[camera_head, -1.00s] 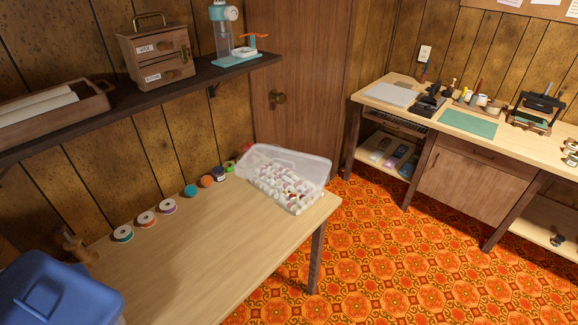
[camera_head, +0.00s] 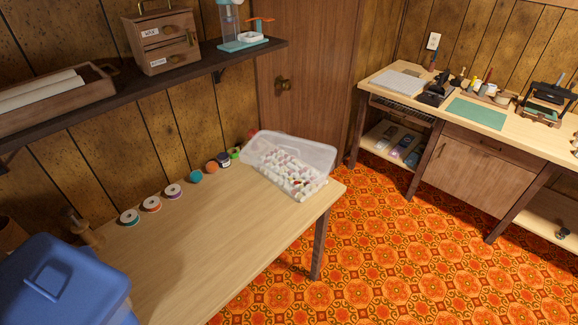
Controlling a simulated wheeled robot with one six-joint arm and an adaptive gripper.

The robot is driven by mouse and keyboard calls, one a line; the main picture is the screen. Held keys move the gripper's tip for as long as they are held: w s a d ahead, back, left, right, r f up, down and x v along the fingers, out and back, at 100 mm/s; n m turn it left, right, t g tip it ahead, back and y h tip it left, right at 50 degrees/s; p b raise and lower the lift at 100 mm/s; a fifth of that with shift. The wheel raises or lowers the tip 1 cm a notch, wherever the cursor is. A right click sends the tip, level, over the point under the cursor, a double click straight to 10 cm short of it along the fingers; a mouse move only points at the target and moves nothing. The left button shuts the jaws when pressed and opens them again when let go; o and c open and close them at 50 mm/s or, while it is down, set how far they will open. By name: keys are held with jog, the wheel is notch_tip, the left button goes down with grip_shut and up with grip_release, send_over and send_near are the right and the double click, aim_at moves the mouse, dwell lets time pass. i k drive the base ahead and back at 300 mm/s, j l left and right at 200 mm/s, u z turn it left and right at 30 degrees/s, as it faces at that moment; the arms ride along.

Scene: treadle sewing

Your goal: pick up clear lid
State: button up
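A clear, translucent plastic piece (camera_head: 262,146) shows at the far right end of the near table. It is around or over a pile of several white and reddish spools (camera_head: 296,178). I cannot tell for certain which part of this clear plastic is the lid and which is a box wall. My gripper is not in view, so its state and its place relative to the lid do not show.
The near wooden table (camera_head: 225,235) is mostly bare. Several coloured thread spools (camera_head: 173,191) line its wall side. A blue lidded bin (camera_head: 65,285) stands at lower left. A dark shelf (camera_head: 110,95) overhangs the wall side. Patterned floor (camera_head: 385,255) lies open to the right.

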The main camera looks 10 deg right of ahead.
aim_at(312, 161)
jog(key=i+l+z, duration=0.15)
jog(key=i+z, duration=0.55)
jog(key=i+j+z, duration=0.15)
jog(key=i+z, duration=0.25)
jog(key=j, duration=0.35)
jog(key=i+j, duration=0.1)
jog(key=j, duration=0.3)
